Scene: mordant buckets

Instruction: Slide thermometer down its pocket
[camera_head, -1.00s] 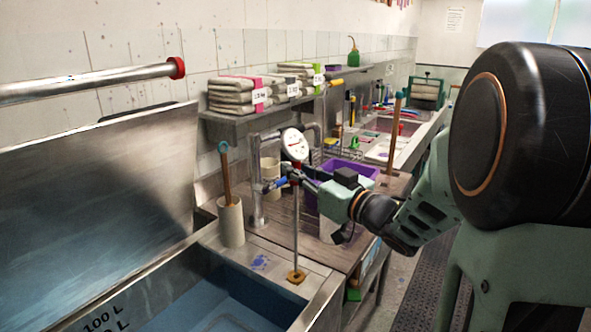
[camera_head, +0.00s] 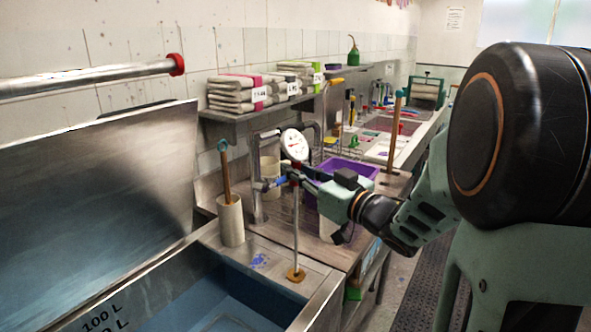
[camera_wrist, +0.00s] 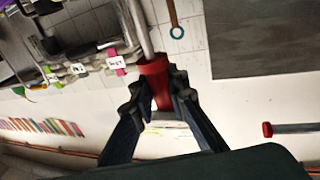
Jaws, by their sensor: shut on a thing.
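The thermometer has a round white dial (camera_head: 294,144) with a red pointer and a long thin metal stem (camera_head: 296,228). My gripper (camera_head: 291,180) is shut on the red collar (camera_wrist: 155,78) below the dial; the dark fingers (camera_wrist: 157,90) press it from both sides in the wrist view. The thermometer stands nearly upright. Its stem runs down to a small brass-coloured fitting (camera_head: 296,275) on the metal ledge, which looks like the pocket. The lower tip is hidden or too small to see, so I cannot tell how deep it sits.
A blue-lined tank (camera_head: 215,300) lies in front, its raised metal lid (camera_head: 100,200) at left. A pale cylinder (camera_head: 231,221) with a wooden stick stands left of the stem. A vertical pipe (camera_head: 258,185) and a purple crate (camera_head: 352,168) stand behind. Folded cloths (camera_head: 237,92) lie on a shelf.

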